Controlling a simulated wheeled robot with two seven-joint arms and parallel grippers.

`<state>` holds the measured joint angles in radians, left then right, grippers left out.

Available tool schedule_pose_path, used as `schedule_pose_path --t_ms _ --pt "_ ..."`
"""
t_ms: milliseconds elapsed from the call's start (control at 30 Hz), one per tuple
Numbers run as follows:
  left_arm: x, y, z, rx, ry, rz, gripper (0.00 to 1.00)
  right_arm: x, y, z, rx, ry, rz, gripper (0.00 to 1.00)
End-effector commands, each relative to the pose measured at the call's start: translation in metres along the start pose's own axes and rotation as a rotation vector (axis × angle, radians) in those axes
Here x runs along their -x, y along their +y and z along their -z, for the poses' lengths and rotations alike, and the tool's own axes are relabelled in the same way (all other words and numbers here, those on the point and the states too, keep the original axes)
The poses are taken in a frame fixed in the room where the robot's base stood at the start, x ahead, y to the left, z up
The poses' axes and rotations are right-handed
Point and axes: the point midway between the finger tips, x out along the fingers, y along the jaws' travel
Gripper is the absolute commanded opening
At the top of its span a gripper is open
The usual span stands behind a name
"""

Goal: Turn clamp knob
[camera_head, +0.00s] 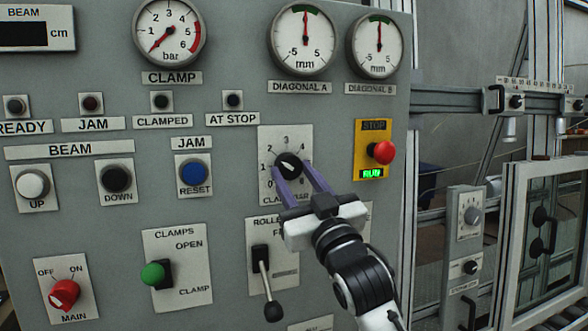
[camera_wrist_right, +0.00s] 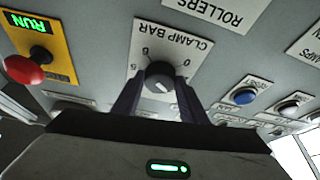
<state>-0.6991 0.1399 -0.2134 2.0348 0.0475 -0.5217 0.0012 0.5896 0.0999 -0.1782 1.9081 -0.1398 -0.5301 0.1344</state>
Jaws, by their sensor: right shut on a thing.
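The clamp bar knob (camera_head: 288,162) is a black round knob with a white pointer, on a white numbered plate (camera_head: 298,137) of the grey panel. Its pointer faces up and left, around the 1 to 2 marks. My right gripper (camera_head: 291,170) is shut on the knob, one purple finger on each side. The wrist view shows the knob (camera_wrist_right: 158,76) between the dark fingers, with its plate (camera_wrist_right: 192,45) labelled CLAMP BAR. The clamp gauge (camera_head: 170,30) has its red needle at the low end, near 0. My left gripper is not in view.
A yellow plate with a red stop button (camera_head: 381,152) and lit green RUN sign is right of the knob. A roller lever (camera_head: 264,268) lies below it, close to my right arm. The blue reset button (camera_head: 194,172) and green clamps switch (camera_head: 153,274) are to the left.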

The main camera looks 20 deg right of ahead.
Motion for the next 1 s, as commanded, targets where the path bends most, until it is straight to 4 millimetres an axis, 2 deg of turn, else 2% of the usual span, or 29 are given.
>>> schedule_pose_path --t_ms 33,400,733,1000 --pt "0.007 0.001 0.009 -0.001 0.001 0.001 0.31 -0.002 0.002 0.003 0.039 -0.005 0.015 0.16" --pt "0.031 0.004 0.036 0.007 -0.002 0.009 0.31 -0.003 0.006 0.004 0.326 -0.007 0.136 0.16" --pt "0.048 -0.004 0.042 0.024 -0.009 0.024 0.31 -0.002 0.008 0.004 0.516 -0.005 0.214 0.16" --pt "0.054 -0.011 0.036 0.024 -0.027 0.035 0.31 -0.002 0.008 0.002 0.585 -0.003 0.243 0.16"
